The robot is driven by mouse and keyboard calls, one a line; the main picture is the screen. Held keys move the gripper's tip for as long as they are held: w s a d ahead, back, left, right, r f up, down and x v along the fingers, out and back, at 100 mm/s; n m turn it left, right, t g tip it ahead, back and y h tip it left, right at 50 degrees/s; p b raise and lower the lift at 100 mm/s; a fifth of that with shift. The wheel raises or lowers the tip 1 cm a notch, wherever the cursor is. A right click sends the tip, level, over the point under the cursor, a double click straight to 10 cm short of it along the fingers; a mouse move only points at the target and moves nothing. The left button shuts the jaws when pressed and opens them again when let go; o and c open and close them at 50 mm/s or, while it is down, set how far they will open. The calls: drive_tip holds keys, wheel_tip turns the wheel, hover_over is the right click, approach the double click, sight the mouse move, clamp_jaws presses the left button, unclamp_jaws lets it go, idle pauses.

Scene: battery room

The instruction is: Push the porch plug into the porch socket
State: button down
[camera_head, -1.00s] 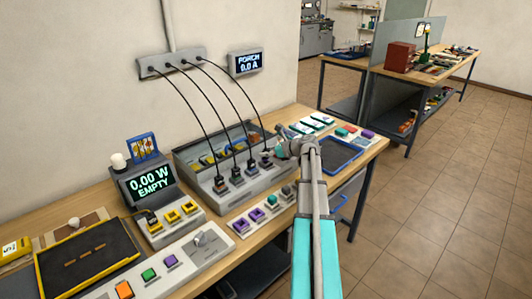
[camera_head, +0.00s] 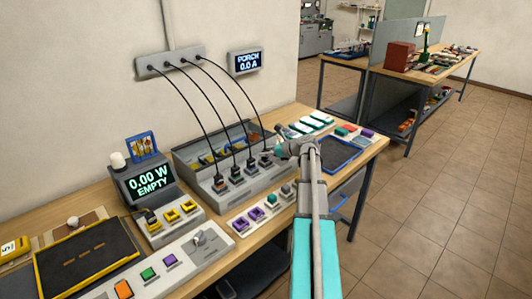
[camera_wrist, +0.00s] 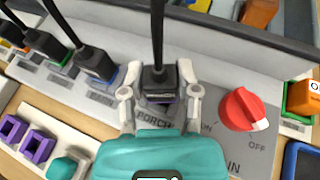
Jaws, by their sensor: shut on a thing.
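The porch plug is a black block on a black cable. It stands upright in the wrist view (camera_wrist: 160,82) above the PORCH label, with a purple edge at its base. My gripper (camera_wrist: 160,92) is shut on it, one finger on each side. The porch socket is hidden under the plug, and I cannot tell how deep the plug sits. In the head view the plug (camera_head: 266,158) is at the right end of a row of plugs on the grey panel (camera_head: 231,205), and my gripper (camera_head: 278,150) partly covers that end.
A wall meter (camera_head: 246,62) reads PORCH 0.0 A. A neighbouring plug with a blue edge (camera_wrist: 97,65) stands close left of my gripper. A red ON/OFF knob (camera_wrist: 243,109) is close on the right. Cables hang from a wall strip (camera_head: 170,64). A blue tray (camera_head: 340,154) lies further right.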

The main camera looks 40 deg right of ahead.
drive_tip(key=shift+f, duration=0.35)
drive_tip(key=c, duration=0.6)
unclamp_jaws()
drive_tip(key=shift+r, duration=0.1)
drive_tip(key=p+v, duration=0.3)
drive_tip(key=v, duration=0.8)
drive_tip(key=shift+p, duration=0.35)
idle(1.2)
